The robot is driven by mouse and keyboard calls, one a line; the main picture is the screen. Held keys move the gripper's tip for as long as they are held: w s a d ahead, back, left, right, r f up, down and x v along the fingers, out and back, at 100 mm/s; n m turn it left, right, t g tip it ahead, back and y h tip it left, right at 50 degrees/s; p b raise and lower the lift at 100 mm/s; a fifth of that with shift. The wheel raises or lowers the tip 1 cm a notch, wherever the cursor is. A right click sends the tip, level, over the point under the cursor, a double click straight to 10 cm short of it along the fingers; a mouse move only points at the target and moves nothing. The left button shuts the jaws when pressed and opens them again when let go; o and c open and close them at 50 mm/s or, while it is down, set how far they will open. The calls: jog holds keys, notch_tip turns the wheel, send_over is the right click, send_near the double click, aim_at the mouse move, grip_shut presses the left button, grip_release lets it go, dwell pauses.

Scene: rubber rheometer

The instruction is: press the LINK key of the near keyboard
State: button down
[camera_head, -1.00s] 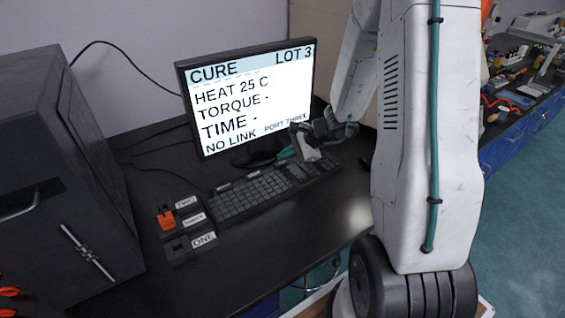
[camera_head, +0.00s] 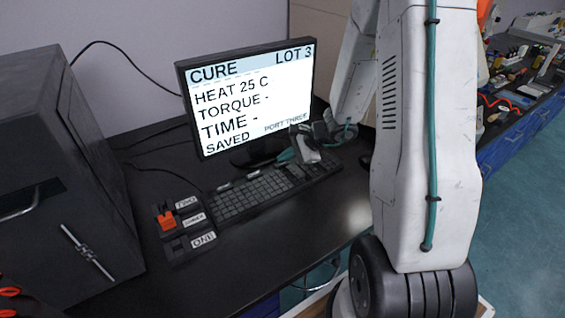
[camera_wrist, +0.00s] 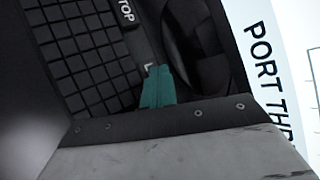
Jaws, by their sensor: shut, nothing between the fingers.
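The keyboard (camera_head: 250,195) lies on the black bench in front of the monitor; it also shows in the wrist view (camera_wrist: 85,45). My gripper (camera_head: 285,156) is shut and empty, with its teal fingertips at the keyboard's back edge. In the wrist view the fingertips (camera_wrist: 158,88) cover most of a label beside the small keys. Only a letter like "L" of this likely LINK key (camera_wrist: 149,67) shows past them. I cannot tell whether the tips touch the key. A dark key ending in "TOP" (camera_wrist: 126,11) sits further along the same edge.
The monitor (camera_head: 250,97) stands close behind my gripper and reads "SAVED" and "PORT THREE". A port block (camera_head: 185,228) with an orange plug (camera_head: 166,220) and labels lies left of the keyboard. A dark cabinet (camera_head: 65,170) stands at the left. The bench front is clear.

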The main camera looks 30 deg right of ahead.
aim_at(285, 164)
jog(key=shift+r, duration=0.85)
jog(key=shift+r, duration=2.5)
jog(key=s+a+r+n+g+h, duration=0.2)
jog(key=s+a+r+n, duration=0.2)
jog(key=s, duration=0.5)
jog(key=s+a+r+n+g+h, duration=0.1)
jog(key=s+a+r+n+h, duration=0.1)
jog(key=s+a+r+n, duration=0.2)
jog(key=s+a+r+n+g+h, duration=0.2)
jog(key=s+a+r+n, duration=0.2)
jog(key=s+r+n, duration=0.5)
jog(key=shift+s+r+n+g, duration=0.25)
jog(key=shift+s+n, duration=0.65)
jog(key=shift+s, duration=2.45)
